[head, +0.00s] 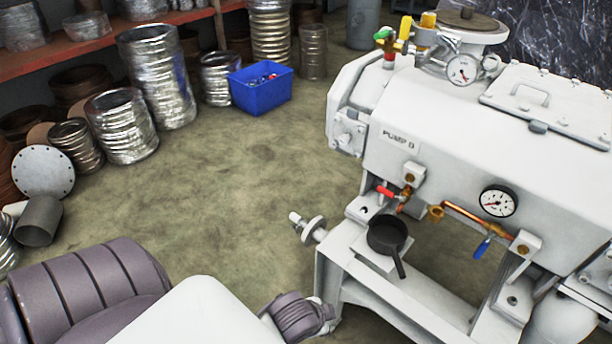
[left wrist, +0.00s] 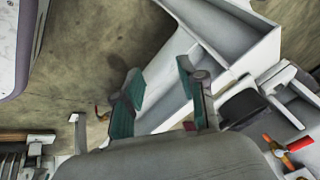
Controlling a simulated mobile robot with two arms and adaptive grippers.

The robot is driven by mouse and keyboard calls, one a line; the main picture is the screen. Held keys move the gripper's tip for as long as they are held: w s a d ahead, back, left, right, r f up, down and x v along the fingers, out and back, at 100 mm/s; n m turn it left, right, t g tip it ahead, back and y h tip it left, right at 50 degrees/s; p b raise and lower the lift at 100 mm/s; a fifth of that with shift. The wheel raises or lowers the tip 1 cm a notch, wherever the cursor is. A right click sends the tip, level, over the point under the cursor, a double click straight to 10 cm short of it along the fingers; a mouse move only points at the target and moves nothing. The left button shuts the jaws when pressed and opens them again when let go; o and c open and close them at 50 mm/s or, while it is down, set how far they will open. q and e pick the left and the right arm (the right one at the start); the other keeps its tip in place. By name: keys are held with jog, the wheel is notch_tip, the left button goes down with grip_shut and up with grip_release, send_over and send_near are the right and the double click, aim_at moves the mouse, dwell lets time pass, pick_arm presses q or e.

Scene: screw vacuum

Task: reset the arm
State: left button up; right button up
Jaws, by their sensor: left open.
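My left arm (head: 190,312) reaches in from the lower left in the head view, its ribbed grey-purple joint near the base of the white pump (head: 450,130). My left gripper (left wrist: 159,84) shows in the left wrist view with its two green-padded fingers apart and nothing between them. A white beam of the pump's stand (left wrist: 225,45) lies behind the fingers. It cannot be told whether they touch it. The fingers are not clearly visible in the head view. My right gripper is in neither view.
A black pan (head: 387,235) sits on the pump's stand, near a red-handled valve (head: 387,191) and a blue-handled valve (head: 484,247). A blue bin (head: 260,88) and several foil-wrapped ducts (head: 155,75) stand at the back left. The middle floor is clear.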

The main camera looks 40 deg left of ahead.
pick_arm(q)
jog(key=s+f+n+g, duration=0.2)
jog(key=s+n, duration=0.3)
jog(key=s, duration=0.1)
jog(key=shift+s+a, duration=0.15)
jog(key=shift+a, duration=0.1)
jog(key=s+f+g+p, duration=0.1)
jog(key=s+f+p, duration=0.4)
jog(key=f+p, duration=0.55)
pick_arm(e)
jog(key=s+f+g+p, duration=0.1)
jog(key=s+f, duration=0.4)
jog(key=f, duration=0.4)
pick_arm(q)
jog(key=s+a+f+g+p, duration=0.1)
jog(key=s+a+p, duration=0.2)
jog(key=s+p, duration=0.5)
jog(key=s, duration=0.6)
jog(key=shift+s+a+f, duration=0.15)
jog(key=shift+s+f, duration=0.2)
jog(key=shift+f, duration=0.05)
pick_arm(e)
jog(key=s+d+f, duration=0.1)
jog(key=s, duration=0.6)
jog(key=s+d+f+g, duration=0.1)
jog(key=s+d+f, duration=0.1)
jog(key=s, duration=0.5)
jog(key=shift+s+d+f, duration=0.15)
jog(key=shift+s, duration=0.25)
